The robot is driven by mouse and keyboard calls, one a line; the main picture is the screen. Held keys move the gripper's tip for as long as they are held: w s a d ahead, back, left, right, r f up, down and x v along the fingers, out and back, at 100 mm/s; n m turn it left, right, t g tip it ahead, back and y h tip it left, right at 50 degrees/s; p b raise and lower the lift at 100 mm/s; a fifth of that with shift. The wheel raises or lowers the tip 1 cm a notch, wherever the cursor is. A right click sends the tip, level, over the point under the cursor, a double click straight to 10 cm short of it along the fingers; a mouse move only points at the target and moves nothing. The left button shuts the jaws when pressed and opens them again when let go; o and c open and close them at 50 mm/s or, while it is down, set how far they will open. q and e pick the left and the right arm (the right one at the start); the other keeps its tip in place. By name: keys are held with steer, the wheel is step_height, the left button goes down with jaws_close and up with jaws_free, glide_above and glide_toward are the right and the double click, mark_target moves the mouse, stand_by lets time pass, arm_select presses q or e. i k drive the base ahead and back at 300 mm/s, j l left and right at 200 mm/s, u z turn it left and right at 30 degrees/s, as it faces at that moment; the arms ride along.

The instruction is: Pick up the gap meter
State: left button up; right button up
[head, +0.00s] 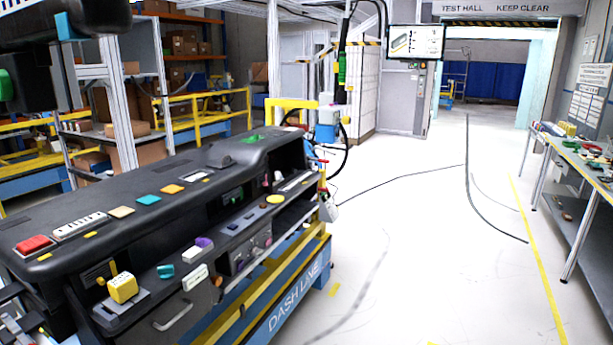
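I cannot tell for sure which item is the gap meter. Several small items lie on the dark dashboard module (120,190) at the left. They include a red block (35,244), a white strip with dark marks (79,226), a yellow cube-shaped piece (123,287), a teal piece (165,271), a purple-and-white piece (198,249) and a small white box-like piece (195,277) on the front side. Neither of my grippers can be made out. A dark shape fills the upper left corner, and grey metal parts show at the lower left edge; I cannot tell what they belong to.
A long bench (581,170) with small items stands at the right. The floor between is open, with dark cables (470,190) lying across it. A screen (415,41) hangs at the back.

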mark_target(123, 289)
steer(key=i+u, duration=0.1)
steer(key=u, duration=1.15)
